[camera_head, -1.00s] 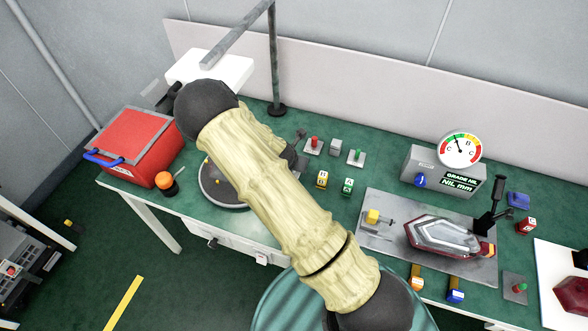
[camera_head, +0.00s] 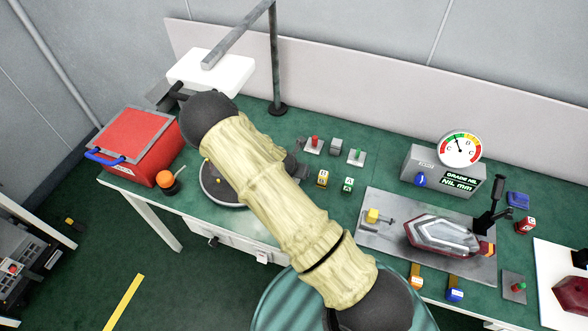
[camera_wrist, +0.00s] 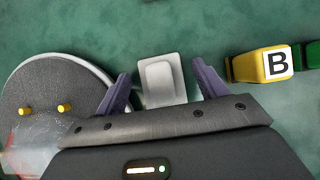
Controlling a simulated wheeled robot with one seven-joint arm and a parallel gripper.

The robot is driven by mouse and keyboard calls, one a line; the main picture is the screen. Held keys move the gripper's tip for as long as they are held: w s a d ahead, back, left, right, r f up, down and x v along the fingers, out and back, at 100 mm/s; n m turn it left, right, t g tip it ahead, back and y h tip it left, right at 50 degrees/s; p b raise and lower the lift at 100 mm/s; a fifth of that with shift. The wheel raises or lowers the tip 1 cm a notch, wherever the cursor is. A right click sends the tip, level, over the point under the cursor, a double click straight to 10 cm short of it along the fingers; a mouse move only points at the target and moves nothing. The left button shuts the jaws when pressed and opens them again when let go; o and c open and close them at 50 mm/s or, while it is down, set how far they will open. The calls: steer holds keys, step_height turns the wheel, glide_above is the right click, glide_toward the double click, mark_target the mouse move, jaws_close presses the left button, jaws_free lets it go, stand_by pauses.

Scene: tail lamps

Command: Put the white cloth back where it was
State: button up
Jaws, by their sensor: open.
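In the wrist view a small pale grey-white piece (camera_wrist: 160,80) with a lighter raised square lies on the green table. It may be the white cloth, but I cannot tell for sure. My gripper (camera_wrist: 162,72) is open, with one dark finger on each side of this piece in the picture. I see no contact, and the piece's near end is hidden behind my gripper body. In the head view my arm hides this spot.
A round grey dish (camera_wrist: 45,95) with two yellow pegs lies left of my gripper. A yellow B block (camera_wrist: 262,66) stands close on the right, beside a green block (camera_head: 347,185). Button stands (camera_head: 313,146) are behind. A red box (camera_head: 135,140) is at the left end.

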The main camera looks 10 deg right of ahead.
steer(key=shift+r, duration=0.1)
steer(key=b+v, duration=0.1)
steer(key=v, duration=1.1)
steer(key=shift+b, duration=0.3)
steer(key=s+d+r+m+g+y, duration=0.1)
steer(key=s+r+m, duration=0.6)
steer(key=m, duration=0.7)
steer(key=s+d+r+m+g+y, duration=0.2)
steer(key=s+r+m, duration=0.6)
steer(key=m, duration=0.7)
steer(key=shift+s+d, duration=0.25)
steer(key=shift+s, duration=0.15)
